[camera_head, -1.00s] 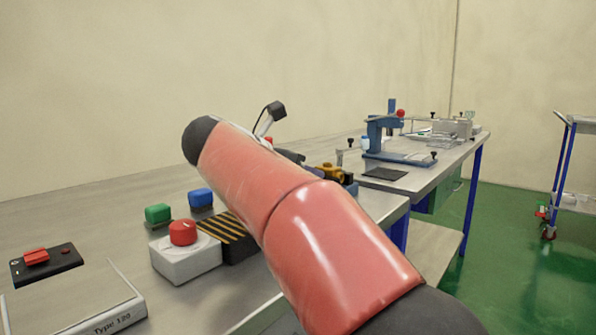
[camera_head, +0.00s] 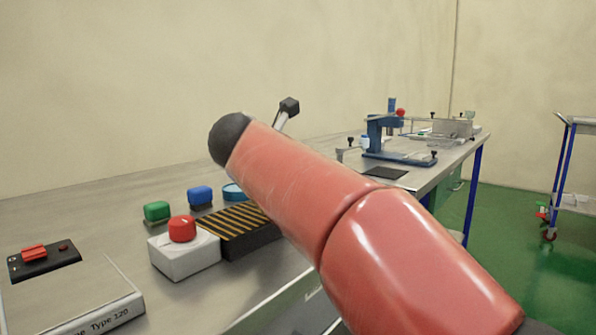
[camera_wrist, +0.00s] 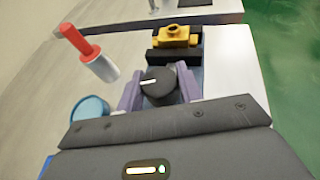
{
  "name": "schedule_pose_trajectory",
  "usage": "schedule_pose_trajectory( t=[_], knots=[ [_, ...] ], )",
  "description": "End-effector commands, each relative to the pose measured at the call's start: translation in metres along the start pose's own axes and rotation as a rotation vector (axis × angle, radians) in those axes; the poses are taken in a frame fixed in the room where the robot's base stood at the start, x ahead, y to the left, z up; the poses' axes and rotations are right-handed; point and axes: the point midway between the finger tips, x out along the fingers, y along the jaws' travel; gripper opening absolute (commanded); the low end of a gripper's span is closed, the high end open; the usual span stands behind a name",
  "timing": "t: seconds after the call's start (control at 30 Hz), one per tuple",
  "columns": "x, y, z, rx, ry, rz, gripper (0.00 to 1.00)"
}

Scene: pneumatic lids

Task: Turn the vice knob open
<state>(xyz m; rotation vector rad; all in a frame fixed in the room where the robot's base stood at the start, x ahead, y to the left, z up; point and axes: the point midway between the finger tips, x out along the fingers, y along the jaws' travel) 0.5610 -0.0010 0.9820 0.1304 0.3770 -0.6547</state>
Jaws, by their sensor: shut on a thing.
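The dark round vice knob (camera_wrist: 160,94) with a white pointer mark shows in the middle of the wrist view. My gripper (camera_wrist: 159,82) has a grey-purple finger on each side of the knob and is shut on it. The white mark points to the left and slightly down in that view. Behind the knob is the vice's dark block (camera_wrist: 198,53) with a yellow piece (camera_wrist: 173,36) on it. In the head view my red arm hides the vice, the knob and my gripper.
A red-and-white upright object (camera_wrist: 80,42) and a blue round container (camera_wrist: 92,108) stand left of the vice. In the head view, a red button box (camera_head: 184,257), a striped block (camera_head: 236,230) and green (camera_head: 157,211) and blue (camera_head: 200,195) buttons stand nearby. A blue press (camera_head: 376,137) stands farther back.

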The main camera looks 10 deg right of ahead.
Motion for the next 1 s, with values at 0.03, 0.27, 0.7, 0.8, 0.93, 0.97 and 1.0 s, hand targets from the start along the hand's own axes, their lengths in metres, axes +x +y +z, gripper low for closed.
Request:
schedule_pose_trajectory(
  t=[0.03, 0.27, 0.7, 0.8, 0.93, 0.97, 1.0],
  knots=[
    [-0.0011, -0.0024, 0.0016, -0.015, 0.000, 0.041, 0.14],
    [-0.0023, -0.0021, 0.0041, -0.099, 0.001, 0.244, 0.14],
    [-0.0020, 0.0013, 0.0006, -0.218, 0.001, 0.540, 0.14],
    [-0.0019, 0.0019, -0.0001, -0.238, 0.002, 0.590, 0.14],
    [-0.0021, 0.0023, -0.0002, -0.265, 0.001, 0.657, 0.14],
    [-0.0020, 0.0025, -0.0004, -0.271, 0.002, 0.672, 0.14],
    [-0.0021, 0.0026, -0.0005, -0.280, 0.002, 0.692, 0.14]
  ],
)
